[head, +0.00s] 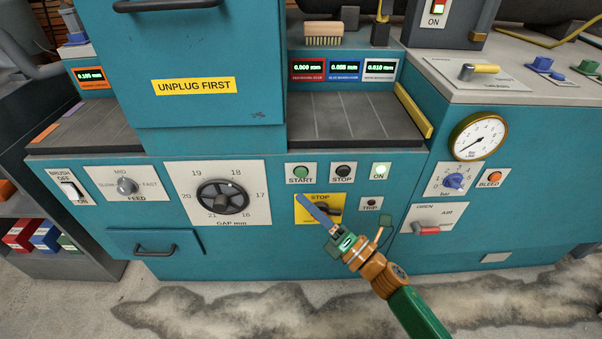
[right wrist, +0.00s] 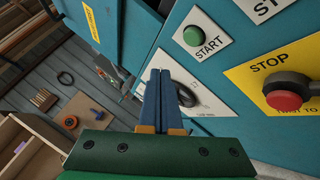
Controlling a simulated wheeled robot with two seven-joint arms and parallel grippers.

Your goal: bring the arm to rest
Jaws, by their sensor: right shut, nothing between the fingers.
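My right gripper (head: 316,212) reaches in from the lower right of the head view, in front of the teal machine. Its two blue fingers are shut together with nothing between them, as the right wrist view (right wrist: 160,100) also shows. In the head view the fingers overlap the yellow STOP panel (head: 303,216) and partly hide its knob. In the right wrist view the red STOP button (right wrist: 284,100) is right of the fingers, and the gap dial (right wrist: 187,96) is partly behind them. I cannot tell whether the fingers touch the panel. My left gripper is not in view.
The machine front holds a green START button (head: 301,172), the gap handwheel (head: 222,197), a pressure gauge (head: 477,136) and a red-handled air lever (head: 427,228). A shelf with coloured boxes (head: 45,236) stands at the left. Open floor (head: 250,306) lies before the machine.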

